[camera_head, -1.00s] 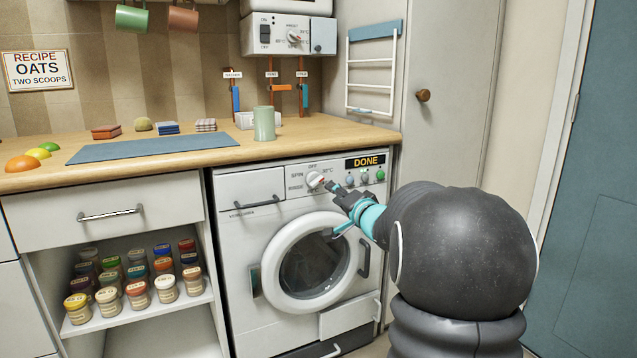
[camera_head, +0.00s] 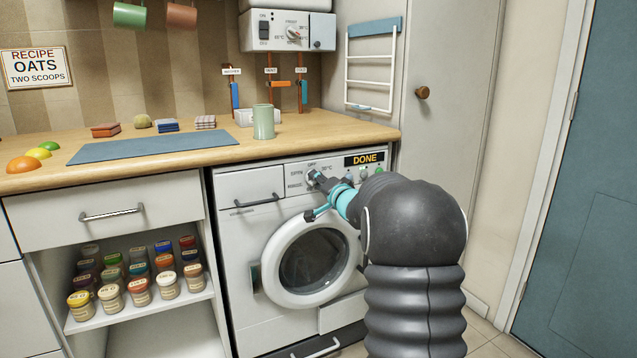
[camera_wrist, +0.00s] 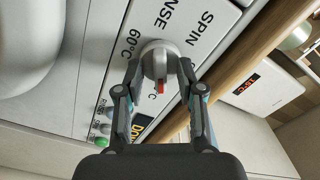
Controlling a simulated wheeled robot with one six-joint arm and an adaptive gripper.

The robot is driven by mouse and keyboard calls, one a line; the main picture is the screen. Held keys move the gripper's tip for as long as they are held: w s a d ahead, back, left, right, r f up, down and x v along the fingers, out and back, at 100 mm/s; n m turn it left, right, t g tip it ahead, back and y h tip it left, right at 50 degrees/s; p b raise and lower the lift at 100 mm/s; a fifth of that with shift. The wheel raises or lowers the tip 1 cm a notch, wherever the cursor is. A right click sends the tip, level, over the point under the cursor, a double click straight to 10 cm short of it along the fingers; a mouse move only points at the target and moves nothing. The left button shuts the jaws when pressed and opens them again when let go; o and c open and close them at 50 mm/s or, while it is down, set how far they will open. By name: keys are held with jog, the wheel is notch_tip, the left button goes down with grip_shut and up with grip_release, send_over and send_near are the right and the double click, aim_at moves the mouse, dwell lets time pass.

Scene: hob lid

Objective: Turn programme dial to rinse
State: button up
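The programme dial (camera_wrist: 161,58) is a round silver-white knob on the washing machine's (camera_head: 235,190) front panel. Its red mark points down in the wrist view, on the side towards my palm. The labels SPIN, RINSE and 60°C are printed around it. My gripper (camera_wrist: 160,68) is apart, with one finger on each side of the dial. The fingertips are close to its rim; I cannot tell whether they touch it. In the head view my gripper (camera_head: 316,181) covers most of the dial.
A lit DONE display (camera_head: 364,159) and small coloured buttons are right of the dial. The round door (camera_head: 270,267) is below, a drawer handle (camera_head: 257,201) to the left. The worktop edge (camera_head: 300,156) overhangs the panel.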

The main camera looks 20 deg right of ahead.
grip_shut()
jog(key=shift+f+m+b, duration=0.1)
jog(key=shift+m+b, duration=0.2)
jog(key=shift+b, duration=0.2)
jog(key=shift+r+m+p, duration=0.15)
jog(key=shift+m+p, duration=0.05)
jog(key=shift+m, duration=8.6)
jog(key=shift+r+m+p, duration=0.1)
jog(key=shift+m+p, duration=0.05)
jog(key=shift+m, duration=8.65)
jog(key=shift+f, duration=0.1)
